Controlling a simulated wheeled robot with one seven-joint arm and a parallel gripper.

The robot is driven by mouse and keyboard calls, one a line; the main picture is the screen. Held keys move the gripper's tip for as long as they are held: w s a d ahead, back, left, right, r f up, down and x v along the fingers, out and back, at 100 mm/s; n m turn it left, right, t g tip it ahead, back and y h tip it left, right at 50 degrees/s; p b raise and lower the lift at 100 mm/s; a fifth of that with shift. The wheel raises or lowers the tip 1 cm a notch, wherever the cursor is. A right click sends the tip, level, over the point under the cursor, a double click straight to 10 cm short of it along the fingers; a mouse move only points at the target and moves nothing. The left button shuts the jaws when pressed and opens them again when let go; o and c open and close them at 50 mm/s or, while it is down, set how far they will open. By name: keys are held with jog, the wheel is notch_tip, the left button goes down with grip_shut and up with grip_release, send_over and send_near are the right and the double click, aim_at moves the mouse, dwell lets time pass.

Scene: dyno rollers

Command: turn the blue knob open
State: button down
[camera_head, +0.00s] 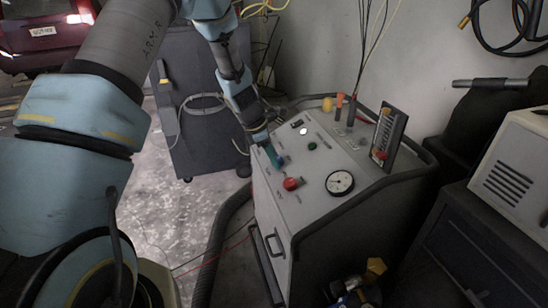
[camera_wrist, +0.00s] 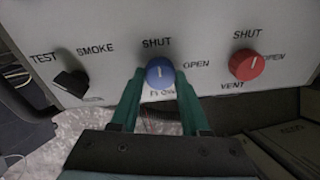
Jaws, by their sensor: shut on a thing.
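The blue knob (camera_wrist: 160,75) is on the pale panel in the wrist view. Its white line stands about upright, toward the word SHUT above it. The word OPEN is to its right, and a label below it is partly covered. My gripper (camera_wrist: 159,82) has one teal finger on each side of the knob and is shut on it. In the head view my gripper (camera_head: 273,156) is at the left edge of the grey console's top, where it mostly hides the blue knob.
A red knob (camera_wrist: 247,64) is to the right and a black switch (camera_wrist: 70,84) to the left. The console (camera_head: 325,160) also bears a round gauge (camera_head: 339,183) and several upright levers. A dark cabinet (camera_head: 200,110) stands behind my arm.

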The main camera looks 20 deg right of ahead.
jog(key=shift+f+b, duration=0.1)
jog(key=shift+b, duration=0.2)
jog(key=m+b, duration=0.2)
jog(key=m, duration=0.1)
jog(key=shift+s+f, duration=0.1)
jog(key=shift+f, duration=0.05)
jog(key=m+b, duration=0.5)
jog(key=shift+t, duration=0.4)
jog(key=m+b, duration=0.5)
jog(key=shift+s+a+f+m+h+b, duration=0.1)
jog(key=shift+s+f+m+h+b, duration=0.05)
jog(key=shift+m+h+b, duration=0.2)
jog(key=shift+m+b, duration=1.6)
jog(key=shift+m, duration=0.25)
